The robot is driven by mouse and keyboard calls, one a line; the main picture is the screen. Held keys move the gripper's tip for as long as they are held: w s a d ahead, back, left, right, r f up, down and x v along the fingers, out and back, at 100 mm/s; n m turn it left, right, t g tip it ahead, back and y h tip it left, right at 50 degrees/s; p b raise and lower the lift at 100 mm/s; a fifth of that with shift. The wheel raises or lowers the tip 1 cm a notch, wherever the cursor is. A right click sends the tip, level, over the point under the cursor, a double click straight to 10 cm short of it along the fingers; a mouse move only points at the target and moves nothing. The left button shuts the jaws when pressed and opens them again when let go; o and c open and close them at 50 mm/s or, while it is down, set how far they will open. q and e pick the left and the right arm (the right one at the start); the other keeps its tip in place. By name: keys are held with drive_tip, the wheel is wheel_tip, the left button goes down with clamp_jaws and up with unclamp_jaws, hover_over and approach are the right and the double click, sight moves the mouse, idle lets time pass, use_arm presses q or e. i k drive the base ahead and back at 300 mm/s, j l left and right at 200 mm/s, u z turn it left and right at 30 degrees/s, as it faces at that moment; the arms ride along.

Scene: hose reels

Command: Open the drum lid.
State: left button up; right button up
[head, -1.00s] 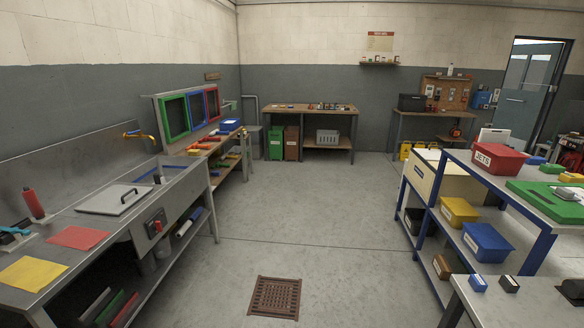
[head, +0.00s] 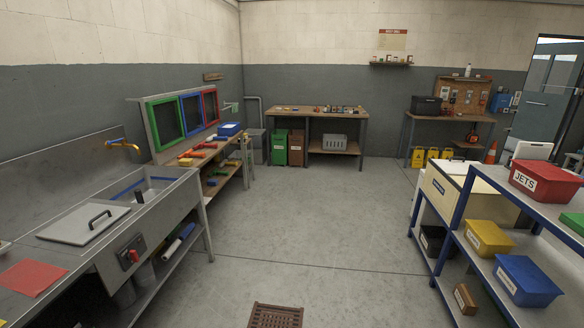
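No drum that I can make out for certain stands in the head view. A flat grey rectangular lid (head: 83,223) with a dark bar handle lies on the steel sink counter (head: 160,205) at the left; I cannot tell whether it belongs to a drum. Neither of my grippers is in view.
A blue-framed shelf (head: 463,190) with a red JETS box (head: 543,180), a yellow bin (head: 488,238) and a blue bin (head: 527,280) stands at the right. A workbench (head: 290,111) is at the back wall. The middle floor (head: 320,215) is clear, with a brown grate (head: 276,316) in front.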

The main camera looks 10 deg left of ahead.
sight(84, 224)
drive_tip(key=i+u, duration=0.1)
drive_tip(key=i, duration=0.7)
drive_tip(key=i+l+u, duration=0.1)
drive_tip(key=i+u, duration=0.35)
drive_tip(key=i, duration=0.35)
drive_tip(key=i+u, duration=0.45)
drive_tip(key=i, duration=0.15)
drive_tip(key=i+l+u, duration=0.3)
drive_tip(key=i+u, duration=0.2)
drive_tip(key=k+l+u, duration=0.5)
drive_tip(key=k+l, duration=0.05)
drive_tip(key=k, duration=0.05)
